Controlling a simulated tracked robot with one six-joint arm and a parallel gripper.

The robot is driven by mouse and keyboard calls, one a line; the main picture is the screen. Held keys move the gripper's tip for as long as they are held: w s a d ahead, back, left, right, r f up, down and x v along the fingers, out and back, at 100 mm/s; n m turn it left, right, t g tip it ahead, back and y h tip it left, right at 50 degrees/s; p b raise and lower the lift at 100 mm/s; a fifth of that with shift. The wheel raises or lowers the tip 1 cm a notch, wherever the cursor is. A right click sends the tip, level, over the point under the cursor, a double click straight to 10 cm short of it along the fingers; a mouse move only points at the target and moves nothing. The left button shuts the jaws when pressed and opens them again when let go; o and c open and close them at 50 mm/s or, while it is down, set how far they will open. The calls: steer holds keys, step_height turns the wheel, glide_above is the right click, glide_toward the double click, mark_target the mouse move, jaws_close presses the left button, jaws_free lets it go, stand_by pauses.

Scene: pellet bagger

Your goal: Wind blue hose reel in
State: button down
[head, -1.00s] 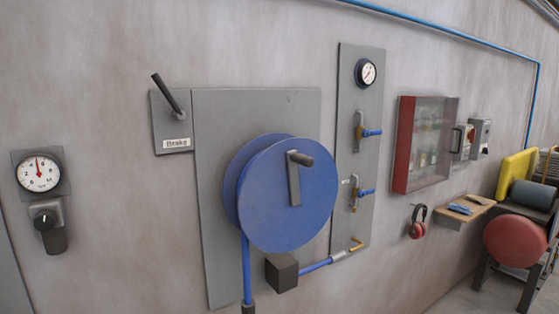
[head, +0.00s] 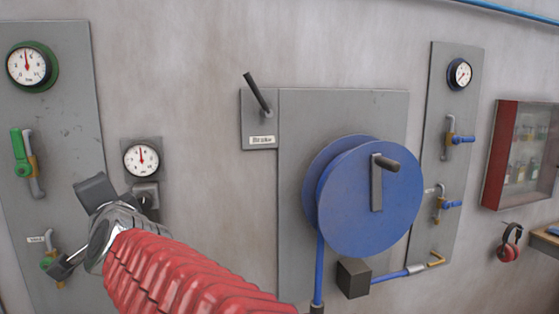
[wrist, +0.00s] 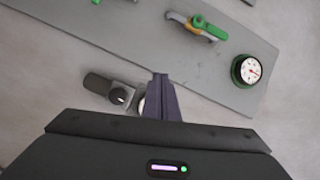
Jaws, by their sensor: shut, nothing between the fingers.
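The blue hose reel (head: 340,225) is on a grey wall plate (head: 300,120) in the head view. Its grey crank arm (head: 376,190) points up, with a dark knob (head: 388,164) at the top. Blue hose (head: 319,265) hangs straight down from the reel's left side. A black brake lever (head: 257,92) above a "Brake" label leans up and left. My gripper (wrist: 161,78) is shut and empty in the wrist view, in front of the wall. In the head view it is well left of the reel and lever, and its fingertips are not clear there.
A gauge (head: 141,160) and a dark knob switch (head: 146,195) are near my gripper. A panel with a green gauge (head: 27,66) and green valve (head: 22,155) is at far left. A black box (head: 353,278) sits below the reel. A blue-valved panel (head: 437,130) is to its right.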

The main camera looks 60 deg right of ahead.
mark_target(378, 162)
steer(key=s+d+r+m+g+h, duration=0.2)
steer(key=d+r+m+h, duration=0.25)
steer(key=d+m, duration=0.25)
steer(key=s+d+r+m+g+h, duration=0.3)
steer(key=d+m+h, duration=0.2)
steer(key=d+m, duration=0.25)
steer(key=s+d+r+m+g+h, duration=0.2)
steer(key=d+r+m+h, duration=0.15)
steer(key=d+m, duration=0.35)
steer(key=s+d+f+m+g+h, duration=0.1)
steer(key=s+d+f+m+g, duration=0.1)
steer(key=s+d+m+g, duration=0.85)
steer(key=s+f+m+g+y, duration=0.5)
steer(key=s+m+g+y, duration=0.1)
steer(key=s+m+g, duration=0.4)
steer(key=shift+s+a+m, duration=0.35)
steer(key=shift+s+m, duration=0.3)
steer(key=shift+m, duration=0.55)
steer(key=x, duration=1.4)
steer(key=shift+s, duration=0.15)
